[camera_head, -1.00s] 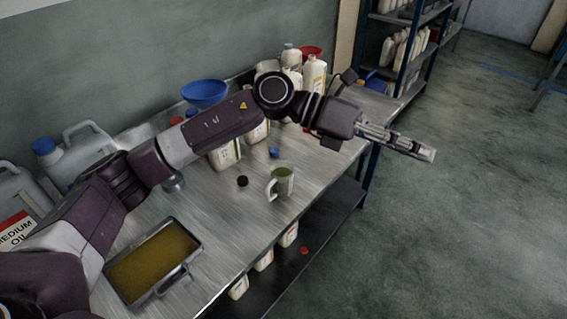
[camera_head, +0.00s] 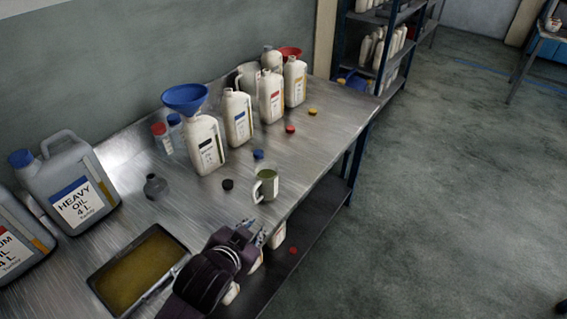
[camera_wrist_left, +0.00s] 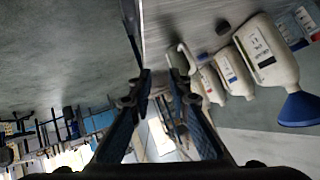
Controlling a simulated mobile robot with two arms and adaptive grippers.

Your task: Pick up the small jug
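The small jug (camera_head: 266,186), pale with a green inside and a light handle on its left, stands upright near the front edge of the metal table. My left gripper (camera_head: 262,234) is just in front of and below it in the head view, apart from it. In the left wrist view my left gripper (camera_wrist_left: 160,75) has its two fingers spread with a gap between them and nothing held. My right gripper is not in view.
An oil tray (camera_head: 140,270) lies left of my left wrist. A black cap (camera_head: 227,184) and a blue cap (camera_head: 258,154) lie behind the jug. Several white bottles, one (camera_head: 205,145) under a blue funnel (camera_head: 185,97), stand further back. A grey HEAVY OIL canister (camera_head: 70,185) stands left.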

